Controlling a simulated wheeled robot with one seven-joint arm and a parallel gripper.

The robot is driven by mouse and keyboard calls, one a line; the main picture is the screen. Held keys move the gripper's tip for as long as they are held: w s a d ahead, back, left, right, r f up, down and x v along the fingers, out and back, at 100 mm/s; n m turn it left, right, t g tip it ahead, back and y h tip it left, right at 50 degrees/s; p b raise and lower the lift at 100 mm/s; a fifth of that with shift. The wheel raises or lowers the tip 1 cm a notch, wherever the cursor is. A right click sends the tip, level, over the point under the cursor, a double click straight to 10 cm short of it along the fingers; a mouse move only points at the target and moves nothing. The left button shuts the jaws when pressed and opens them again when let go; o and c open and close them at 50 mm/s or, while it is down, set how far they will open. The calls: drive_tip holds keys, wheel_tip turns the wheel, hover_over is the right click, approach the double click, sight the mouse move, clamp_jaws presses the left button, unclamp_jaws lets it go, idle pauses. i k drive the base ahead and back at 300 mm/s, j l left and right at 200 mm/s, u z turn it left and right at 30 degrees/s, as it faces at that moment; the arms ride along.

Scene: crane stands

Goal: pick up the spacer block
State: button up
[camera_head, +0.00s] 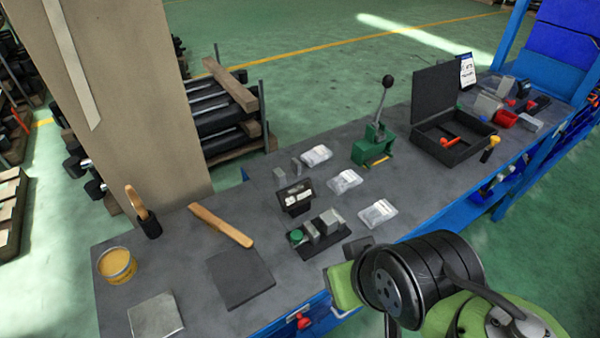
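A grey metal block (328,222), which may be the spacer block, stands in a small black tray (298,248) near the front edge of the workbench. A thinner grey piece and a round green-topped item are beside it in that tray. Two more small grey blocks stand farther back, one to the left (280,176) and a thinner one to its right (296,165). I cannot tell for certain which piece is the spacer block. My green and black arm shows at the lower right, in front of the bench. My gripper's fingers do not show.
A black display stand (295,198) is just behind the tray. Clear bags (378,213) lie to its right. A green lever press (373,146) and an open black case (452,132) are farther right. A wooden-handled tool (221,225), dark mat (240,277) and yellow tin (116,266) are left.

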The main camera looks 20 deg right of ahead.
sight(328, 222)
drive_tip(key=j+u, duration=0.15)
drive_tip(key=u, duration=0.3)
drive_tip(key=j+u, duration=0.2)
drive_tip(key=u, duration=0.3)
drive_tip(key=j+u, duration=0.15)
drive_tip(key=u, duration=0.3)
